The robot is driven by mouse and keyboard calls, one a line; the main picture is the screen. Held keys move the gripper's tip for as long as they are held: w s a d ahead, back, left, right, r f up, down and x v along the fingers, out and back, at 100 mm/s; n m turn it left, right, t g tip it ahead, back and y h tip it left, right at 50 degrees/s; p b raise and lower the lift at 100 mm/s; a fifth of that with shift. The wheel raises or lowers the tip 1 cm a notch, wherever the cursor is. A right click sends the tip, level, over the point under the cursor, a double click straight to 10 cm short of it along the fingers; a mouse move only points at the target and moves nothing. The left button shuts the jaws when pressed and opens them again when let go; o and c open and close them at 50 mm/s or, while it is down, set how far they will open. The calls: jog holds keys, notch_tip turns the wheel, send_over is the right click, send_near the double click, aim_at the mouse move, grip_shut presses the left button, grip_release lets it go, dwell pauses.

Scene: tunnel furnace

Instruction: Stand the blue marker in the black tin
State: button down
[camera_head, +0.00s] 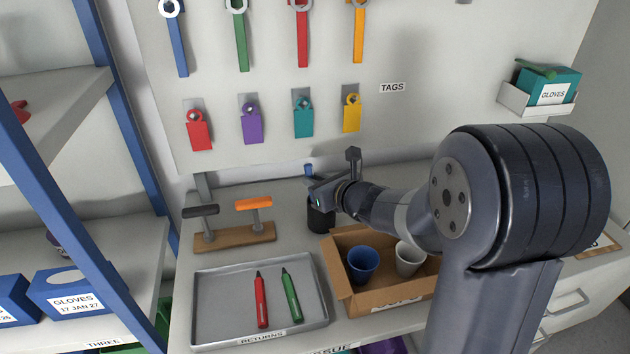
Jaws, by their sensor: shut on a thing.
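The black tin (319,219) stands on the bench, left of the cardboard box and behind the tray. My gripper (319,187) is just above the tin and hides its rim. It is shut on the blue marker (308,170), whose blue upper end sticks up behind the jaws, roughly upright. The marker's lower end is hidden by the gripper and tin, so I cannot tell whether it is inside the tin.
A grey returns tray (215,310) holds a red marker (261,300) and a green marker (291,294). A cardboard box (385,300) holds a blue cup (362,263) and a white cup (408,259). A wooden stand (235,236) is left of the tin.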

jog(key=shift+f, duration=0.1)
dwell(0.3)
jog(key=c, duration=1.3)
grip_release()
jog(key=v, duration=1.1)
jog(key=shift+w+f, duration=0.1)
jog(key=shift+w, duration=0.05)
jog(key=x, duration=1)
jog(key=shift+a, duration=0.1)
jog(key=shift+w+a+r+p, duration=0.25)
jog(key=shift+w+r+p, duration=0.2)
jog(key=shift+p, duration=0.1)
jog(key=shift+r, duration=0.25)
